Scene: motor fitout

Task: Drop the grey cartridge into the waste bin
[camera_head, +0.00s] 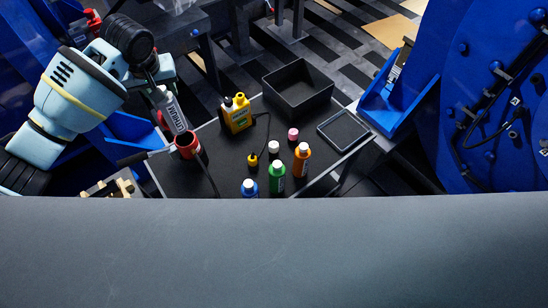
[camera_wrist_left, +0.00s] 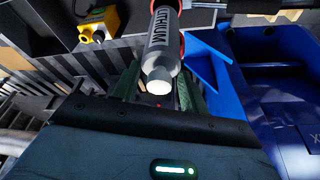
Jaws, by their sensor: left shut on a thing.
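The grey cartridge (camera_head: 171,110), a cylinder with a pale cap and dark lettering, is held by my left gripper (camera_head: 155,82) above the left side of the black table. In the left wrist view the cartridge (camera_wrist_left: 162,45) lies between the two fingers of my left gripper (camera_wrist_left: 157,92), its pale end towards the camera. A black open-topped box (camera_head: 298,90) stands at the table's back edge, apart from the cartridge. I cannot tell whether this box is the waste bin. My right gripper is not in view.
A red cup (camera_head: 187,146) is just below the cartridge in the head view. A flat black tray (camera_head: 344,130) lies at right.

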